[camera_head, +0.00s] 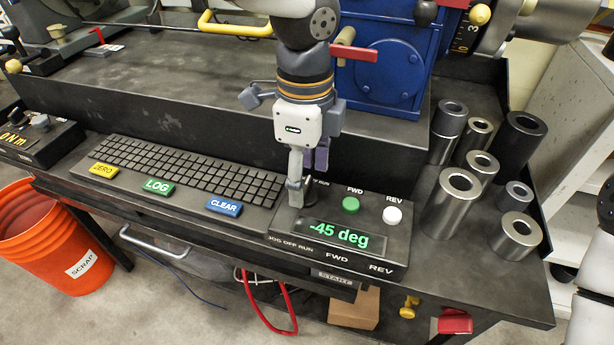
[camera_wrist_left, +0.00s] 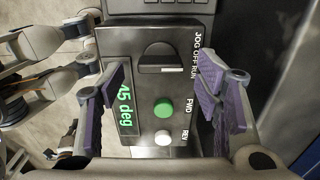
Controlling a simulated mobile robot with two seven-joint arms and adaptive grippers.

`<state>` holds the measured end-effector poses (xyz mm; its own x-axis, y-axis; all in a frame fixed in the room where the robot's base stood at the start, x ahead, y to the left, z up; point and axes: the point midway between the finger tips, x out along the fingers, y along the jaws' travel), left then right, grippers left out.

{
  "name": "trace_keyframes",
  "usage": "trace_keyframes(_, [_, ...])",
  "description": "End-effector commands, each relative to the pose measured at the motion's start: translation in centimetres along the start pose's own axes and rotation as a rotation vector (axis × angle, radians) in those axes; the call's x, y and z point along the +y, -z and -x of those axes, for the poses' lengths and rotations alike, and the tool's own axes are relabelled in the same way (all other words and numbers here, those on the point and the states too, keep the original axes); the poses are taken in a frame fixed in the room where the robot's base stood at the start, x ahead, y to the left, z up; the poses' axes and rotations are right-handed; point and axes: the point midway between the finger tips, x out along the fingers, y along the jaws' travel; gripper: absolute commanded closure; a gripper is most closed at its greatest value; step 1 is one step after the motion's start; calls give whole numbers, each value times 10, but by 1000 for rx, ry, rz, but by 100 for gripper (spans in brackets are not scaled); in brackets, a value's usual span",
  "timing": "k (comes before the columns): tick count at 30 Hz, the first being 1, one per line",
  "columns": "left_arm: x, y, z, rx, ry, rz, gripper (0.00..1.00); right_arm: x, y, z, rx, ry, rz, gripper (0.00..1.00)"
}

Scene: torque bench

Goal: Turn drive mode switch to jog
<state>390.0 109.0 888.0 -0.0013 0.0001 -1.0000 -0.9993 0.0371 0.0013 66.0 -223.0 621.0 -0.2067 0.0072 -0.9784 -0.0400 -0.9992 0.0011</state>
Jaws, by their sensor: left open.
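The drive mode switch is a dark rotary knob (camera_wrist_left: 160,58) on the black control box, with the words JOG OFF RUN beside it. Its white line lies toward the RUN end of the lettering in the left wrist view. In the head view the knob (camera_head: 312,190) is mostly hidden behind my left gripper (camera_head: 305,176), which points down over it. In the left wrist view the purple-padded fingers are apart, one on each side of the box, with nothing between them but the knob and panel below. The display (camera_head: 341,236) reads -45 deg. My right gripper is not in view.
A green FWD button (camera_head: 351,204) and white REV button (camera_head: 392,214) sit beside the switch. A keyboard (camera_head: 190,170) with ZERO, LOG and CLEAR keys lies to the left. Several metal sockets (camera_head: 455,200) stand at the right. A blue gearbox (camera_head: 385,60) rises behind.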

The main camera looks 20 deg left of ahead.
Motion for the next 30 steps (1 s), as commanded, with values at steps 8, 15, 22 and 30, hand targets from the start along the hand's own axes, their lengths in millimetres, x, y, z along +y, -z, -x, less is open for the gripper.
trace_keyframes(8, [0, 0, -18, -1, 2, -1, 42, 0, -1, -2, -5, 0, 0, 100])
trace_keyframes(15, [0, 0, -18, -1, 2, 0, 62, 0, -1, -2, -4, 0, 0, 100])
trace_keyframes(22, [0, 0, -18, 0, 2, 0, 90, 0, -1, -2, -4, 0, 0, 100])
trace_keyframes(30, [0, 0, -15, -1, 5, 56, 90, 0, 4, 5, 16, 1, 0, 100])
